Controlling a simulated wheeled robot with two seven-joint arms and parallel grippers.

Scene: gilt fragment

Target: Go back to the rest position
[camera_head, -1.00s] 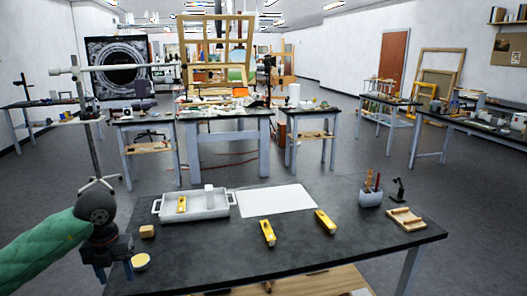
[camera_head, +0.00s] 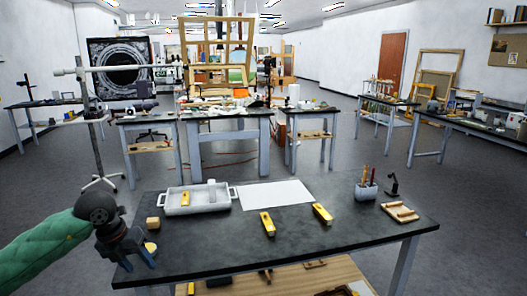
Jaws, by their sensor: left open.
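My left gripper (camera_head: 135,258) is at the left end of the dark work table (camera_head: 290,240), pointing down near the table's edge. Its jaws are open and I see nothing held in them. A small round yellowish dish (camera_head: 151,248) is right beside it, partly hidden by the gripper. My green-sleeved left arm comes in from the lower left. My right gripper is not in view.
A white tray (camera_head: 233,197) holds a yellow block (camera_head: 186,199) and a white piece. Two yellow blocks (camera_head: 268,224) (camera_head: 322,213) lie near a white sheet (camera_head: 276,194).

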